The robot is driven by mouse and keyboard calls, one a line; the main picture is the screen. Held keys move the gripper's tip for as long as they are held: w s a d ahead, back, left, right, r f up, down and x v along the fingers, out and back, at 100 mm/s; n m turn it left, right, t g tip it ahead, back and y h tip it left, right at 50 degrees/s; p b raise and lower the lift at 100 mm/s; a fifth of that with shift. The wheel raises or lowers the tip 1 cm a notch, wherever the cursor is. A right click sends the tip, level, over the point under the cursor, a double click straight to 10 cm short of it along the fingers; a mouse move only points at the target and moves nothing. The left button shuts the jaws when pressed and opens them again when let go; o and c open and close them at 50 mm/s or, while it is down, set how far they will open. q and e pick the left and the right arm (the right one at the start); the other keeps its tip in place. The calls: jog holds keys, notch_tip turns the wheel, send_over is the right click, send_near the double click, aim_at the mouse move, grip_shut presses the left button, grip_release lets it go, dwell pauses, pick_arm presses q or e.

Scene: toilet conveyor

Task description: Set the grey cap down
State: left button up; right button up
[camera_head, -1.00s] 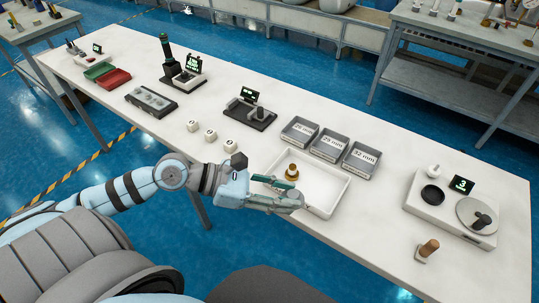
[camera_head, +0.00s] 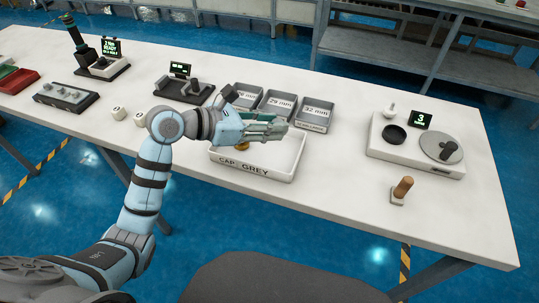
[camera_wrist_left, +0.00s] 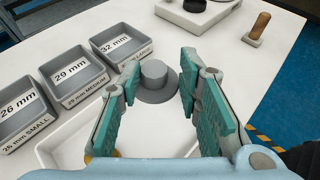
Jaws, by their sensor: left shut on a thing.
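My left gripper (camera_head: 272,128) is over the back part of the white tray (camera_head: 255,169), whose front is labelled CAP GREY. In the left wrist view the gripper (camera_wrist_left: 160,78) is shut on the grey cap (camera_wrist_left: 154,75), a short cylinder on a wide round flange. The cap sits between the fingertips, beyond the tray's edge in that picture; its height above the surface is hard to tell. A brass-coloured piece (camera_head: 243,147) shows in the tray, partly hidden by the gripper. My right gripper is not in view.
Three grey bins stand behind the tray, marked 26 mm (camera_wrist_left: 22,112), 29 mm (camera_wrist_left: 74,77) and 32 mm (camera_head: 316,114). At right are a device with a round plate (camera_head: 440,143) and display, and a wooden-handled stamp (camera_head: 401,190). Table between tray and device is clear.

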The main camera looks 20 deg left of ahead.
pick_arm(q)
notch_tip(320, 180, down, 8)
jog(key=b, duration=0.2)
jog(key=shift+d+r+b, duration=0.15)
jog(key=shift+b, duration=0.2)
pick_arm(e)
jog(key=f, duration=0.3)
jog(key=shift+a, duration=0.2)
pick_arm(q)
jog(key=o, duration=0.9)
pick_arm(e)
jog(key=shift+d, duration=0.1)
pick_arm(q)
jog(key=p+v, duration=0.3)
jog(key=v, duration=0.9)
jog(key=shift+r, duration=0.15)
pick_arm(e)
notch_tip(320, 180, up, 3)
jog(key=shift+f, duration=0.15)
pick_arm(q)
jog(key=shift+w, duration=0.1)
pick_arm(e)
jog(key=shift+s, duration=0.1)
